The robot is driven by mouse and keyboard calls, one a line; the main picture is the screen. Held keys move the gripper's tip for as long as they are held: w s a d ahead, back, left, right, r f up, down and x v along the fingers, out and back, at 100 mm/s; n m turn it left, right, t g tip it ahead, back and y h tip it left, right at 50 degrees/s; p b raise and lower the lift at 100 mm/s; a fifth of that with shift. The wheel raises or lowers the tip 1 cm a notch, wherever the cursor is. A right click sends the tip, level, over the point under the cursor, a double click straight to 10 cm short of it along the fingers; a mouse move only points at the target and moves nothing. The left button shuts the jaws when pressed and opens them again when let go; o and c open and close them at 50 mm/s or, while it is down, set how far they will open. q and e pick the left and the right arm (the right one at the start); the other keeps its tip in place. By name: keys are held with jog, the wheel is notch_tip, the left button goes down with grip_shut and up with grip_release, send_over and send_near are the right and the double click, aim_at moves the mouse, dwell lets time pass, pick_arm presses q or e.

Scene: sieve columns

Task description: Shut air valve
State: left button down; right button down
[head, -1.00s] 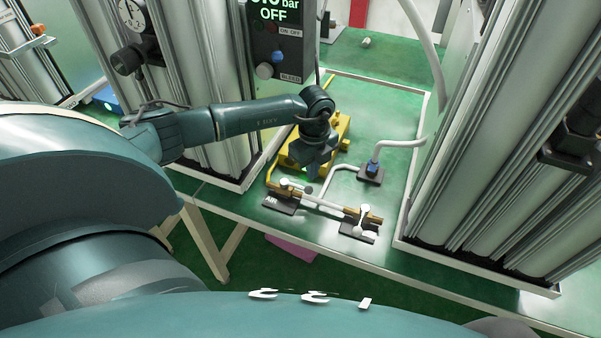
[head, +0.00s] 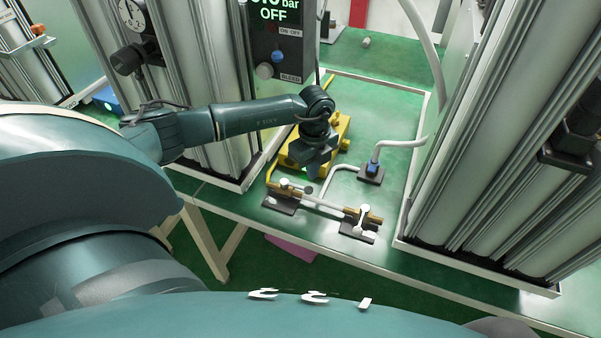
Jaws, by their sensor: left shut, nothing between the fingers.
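A line of brass and white pipe lies on the green table top with two small valves on dark plates. The left valve (head: 287,184) has a pale handle, and its plate carries lettering too small to read. The right valve (head: 362,216) has a white handle. I cannot tell which one is the air valve. My left gripper (head: 311,172) is shut and empty, pointing down just above and behind the left valve, in front of a yellow block. Its fingertips are small and partly hidden, and I see no clear contact with a handle. My right gripper is out of view.
The yellow block (head: 342,130) stands behind my left gripper. A blue fitting (head: 372,168) with a white hose is to the right. Tall metal columns flank both sides. A panel (head: 275,40) reading "bar OFF" is at the back. Green table is clear behind the fitting.

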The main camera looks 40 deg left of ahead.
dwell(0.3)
pick_arm(q)
jog(key=shift+f+b, duration=0.5)
jog(key=shift+f, duration=0.2)
jog(key=shift+f+b, duration=0.65)
jog(key=shift+f, duration=0.4)
